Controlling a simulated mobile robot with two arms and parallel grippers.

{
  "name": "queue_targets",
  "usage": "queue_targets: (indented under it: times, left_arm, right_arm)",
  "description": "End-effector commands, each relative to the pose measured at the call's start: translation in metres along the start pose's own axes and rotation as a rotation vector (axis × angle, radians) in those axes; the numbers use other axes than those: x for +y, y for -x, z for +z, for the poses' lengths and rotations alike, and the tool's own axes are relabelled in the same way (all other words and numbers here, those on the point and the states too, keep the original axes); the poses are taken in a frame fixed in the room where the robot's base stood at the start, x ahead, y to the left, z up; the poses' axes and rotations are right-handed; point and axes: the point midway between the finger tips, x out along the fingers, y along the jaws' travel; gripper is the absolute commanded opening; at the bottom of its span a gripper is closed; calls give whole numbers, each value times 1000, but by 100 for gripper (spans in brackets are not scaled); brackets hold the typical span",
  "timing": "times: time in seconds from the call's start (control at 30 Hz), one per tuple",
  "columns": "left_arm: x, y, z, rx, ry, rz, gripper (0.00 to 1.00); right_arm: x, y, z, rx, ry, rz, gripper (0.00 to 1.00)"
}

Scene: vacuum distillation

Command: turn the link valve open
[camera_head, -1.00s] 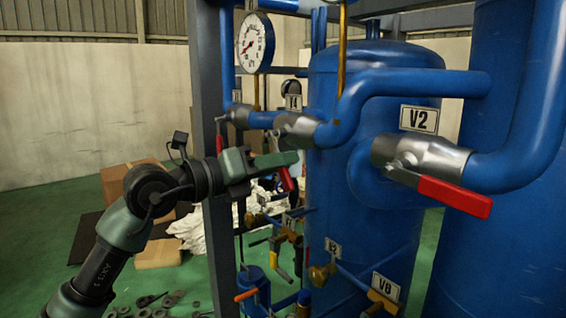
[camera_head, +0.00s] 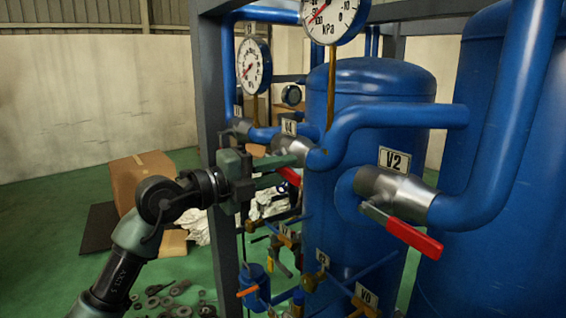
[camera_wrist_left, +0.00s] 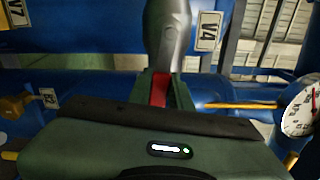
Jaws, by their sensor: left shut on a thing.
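A silver valve body (camera_head: 293,148) sits on a blue pipe beside the label V4 (camera_head: 288,127). Its red handle (camera_head: 289,176) shows at the fingers of my left gripper (camera_head: 284,171). In the left wrist view the red handle (camera_wrist_left: 160,88) lies between the two green fingers, below the silver valve body (camera_wrist_left: 167,35) and left of the V4 label (camera_wrist_left: 208,31). My left gripper is shut on this handle, and the fingers hide part of it. My right gripper is not in view.
A valve labelled V2 (camera_head: 394,159) with a red handle (camera_head: 414,238) is to the right. A grey frame post (camera_head: 211,80) stands close to my left wrist. Pressure gauges (camera_head: 254,64), blue tanks (camera_head: 365,110) and lower small valves crowd the rig.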

Motion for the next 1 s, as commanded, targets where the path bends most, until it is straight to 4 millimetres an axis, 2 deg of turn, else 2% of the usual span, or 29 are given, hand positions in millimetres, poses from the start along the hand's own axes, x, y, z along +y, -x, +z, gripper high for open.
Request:
queue_targets:
  times: [0.2,0.67,0.7,0.77,0.8,1.0]
  left_arm:
    - [-5,0,2,-1,54,-3,0]
    - [-4,0,2,-1,67,-3,0]
    - [-4,0,2,-1,67,-3,23]
    - [-4,0,2,-1,66,-2,39]
    - [-4,0,2,-1,66,-2,42]
    - [-4,0,2,-1,66,-1,42]
  right_arm:
    - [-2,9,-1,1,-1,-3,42]
    - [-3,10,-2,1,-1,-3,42]
    - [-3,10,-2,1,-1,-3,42]
    - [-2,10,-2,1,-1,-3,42]
    - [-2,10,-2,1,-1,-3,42]
    - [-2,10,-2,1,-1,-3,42]
